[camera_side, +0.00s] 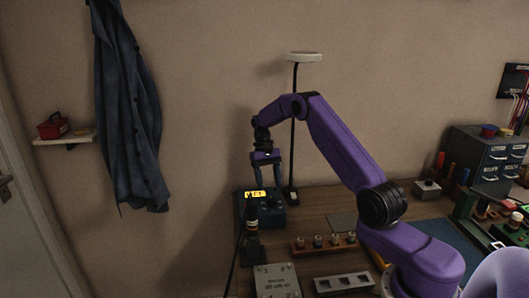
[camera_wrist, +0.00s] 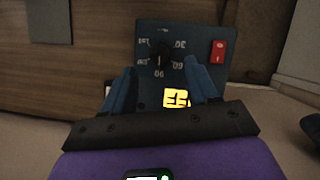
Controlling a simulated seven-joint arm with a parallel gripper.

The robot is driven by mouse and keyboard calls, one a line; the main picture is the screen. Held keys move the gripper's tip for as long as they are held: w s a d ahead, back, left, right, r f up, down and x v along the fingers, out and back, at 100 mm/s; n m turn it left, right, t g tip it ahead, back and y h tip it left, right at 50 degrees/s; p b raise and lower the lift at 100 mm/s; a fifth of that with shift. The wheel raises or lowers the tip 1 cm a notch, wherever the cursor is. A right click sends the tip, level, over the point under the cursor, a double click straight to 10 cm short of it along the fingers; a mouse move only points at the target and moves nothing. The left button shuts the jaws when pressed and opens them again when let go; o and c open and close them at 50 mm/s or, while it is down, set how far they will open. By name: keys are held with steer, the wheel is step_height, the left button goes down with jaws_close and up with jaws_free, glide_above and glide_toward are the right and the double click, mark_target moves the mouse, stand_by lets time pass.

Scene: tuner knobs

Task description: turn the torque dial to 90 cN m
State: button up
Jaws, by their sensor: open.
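The torque dial is a black knob (camera_wrist: 160,52) on the face of a dark blue box (camera_wrist: 225,22). Around it are upside-down white numbers, among them 30, 60, 90 and 150. Its pointer is too dark and small to read surely. A lit yellow display (camera_wrist: 177,98) is on the box; its digits cannot be read. In the side view the box (camera_side: 270,212) sits at the bench's left end, its display (camera_side: 256,195) lit. My gripper (camera_side: 268,178) is open above the box. In the wrist view its blue fingers (camera_wrist: 160,70) stand either side of the knob, apart from it.
A red switch (camera_wrist: 218,51) is beside the dial. A lamp pole (camera_side: 294,125) stands just behind the box, and a dark upright tool (camera_side: 251,230) stands in front. A metal plate (camera_side: 276,281) and a rack of small knobs (camera_side: 325,244) lie nearer.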

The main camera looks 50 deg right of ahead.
steer(key=v, duration=1.2)
stand_by(0.5)
steer(key=shift+a+r, duration=0.1)
